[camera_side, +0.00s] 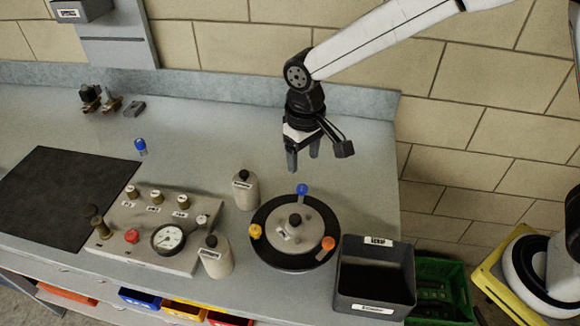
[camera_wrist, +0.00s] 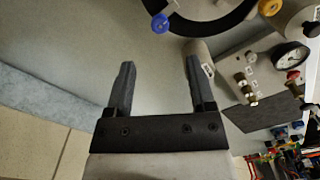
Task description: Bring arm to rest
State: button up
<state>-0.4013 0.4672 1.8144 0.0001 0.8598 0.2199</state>
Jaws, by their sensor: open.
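My gripper (camera_side: 303,165) hangs from the arm at the upper middle of the side view, fingers pointing down, above the bench near its back right. Its two fingers stand apart with nothing between them. In the wrist view my gripper (camera_wrist: 158,75) also shows both fingers spread, with bare grey bench beyond. A round dark turntable (camera_side: 268,255) with a blue knob (camera_side: 302,189), a yellow knob (camera_side: 255,231) and an orange knob (camera_side: 328,243) lies below and in front of the gripper. The gripper appears clear of it.
A grey bottle (camera_side: 245,192) and another bottle (camera_side: 215,260) stand left of the turntable. A gauge panel (camera_side: 150,215), a dark mat (camera_side: 55,195) and a loose blue knob (camera_side: 140,146) are further left. A dark bin (camera_side: 345,275) stands at right. Wall tiles (camera_side: 465,110) rise behind.

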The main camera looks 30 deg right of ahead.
jog(key=s+d+f+m+t, duration=0.1)
jog(key=s+d, duration=0.5)
jog(key=d, duration=0.2)
jog(key=s+d+m+t, duration=0.1)
jog(key=s+d, duration=0.6)
jog(key=d, duration=0.2)
jog(key=shift+d+f+t, duration=0.25)
jog(key=shift+f+t, duration=0.05)
jog(key=shift+f, duration=0.1)
jog(key=shift+w, duration=0.1)
